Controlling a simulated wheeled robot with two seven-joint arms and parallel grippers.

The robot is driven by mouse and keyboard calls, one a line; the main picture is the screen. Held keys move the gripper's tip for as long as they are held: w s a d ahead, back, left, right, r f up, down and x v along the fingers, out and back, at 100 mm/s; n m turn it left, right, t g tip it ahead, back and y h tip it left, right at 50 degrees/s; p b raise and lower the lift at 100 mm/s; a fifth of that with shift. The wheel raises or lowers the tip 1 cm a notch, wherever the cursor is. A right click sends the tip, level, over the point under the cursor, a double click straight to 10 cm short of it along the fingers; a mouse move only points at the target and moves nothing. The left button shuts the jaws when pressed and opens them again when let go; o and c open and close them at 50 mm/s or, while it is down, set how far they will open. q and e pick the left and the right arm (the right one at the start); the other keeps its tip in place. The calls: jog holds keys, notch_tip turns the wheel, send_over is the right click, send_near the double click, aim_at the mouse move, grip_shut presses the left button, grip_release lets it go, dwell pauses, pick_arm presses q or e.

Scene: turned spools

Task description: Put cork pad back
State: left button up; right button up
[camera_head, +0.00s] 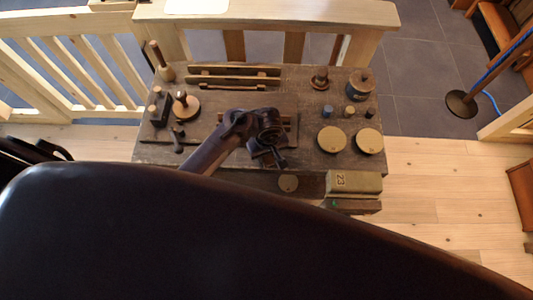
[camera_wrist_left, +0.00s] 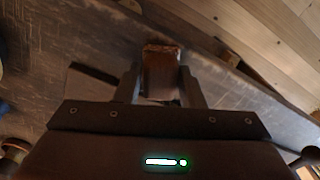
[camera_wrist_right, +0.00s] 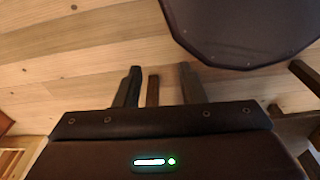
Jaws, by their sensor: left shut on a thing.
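My left gripper (camera_head: 270,158) is over the front middle of the dark workbench (camera_head: 225,172). In the left wrist view its fingers (camera_wrist_left: 161,88) are shut on a brown block (camera_wrist_left: 162,68) with a rough reddish end. I cannot tell for certain that this block is the cork pad; in the head view the gripper hides most of it. Two round tan discs (camera_head: 332,139) (camera_head: 370,141) lie on the right of the bench.
A box marked with characters (camera_head: 353,182) stands at the bench's front right corner. Wooden strips (camera_head: 234,76) lie at the back. A turned spool (camera_head: 185,106) and a dark block stand at left, a blue-sided can (camera_head: 361,83) at back right. A wooden railing (camera_head: 75,70) is behind left.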

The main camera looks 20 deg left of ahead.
pick_arm(q)
jog(key=shift+s+d+f, duration=0.1)
jog(key=shift+s+d, duration=0.05)
jog(key=o, duration=1)
jog(key=shift+c, duration=0.2)
pick_arm(e)
jog(key=shift+s+d+f, duration=0.1)
jog(key=shift+s+d, duration=0.05)
jog(key=shift+s, duration=0.55)
pick_arm(q)
jog(key=shift+r, duration=0.35)
notch_tip(320, 180, up, 12)
jog(key=shift+f+p, duration=0.2)
jog(key=shift+p, duration=0.2)
pick_arm(e)
jog(key=shift+w+r, duration=0.2)
jog(key=shift+r, duration=0.25)
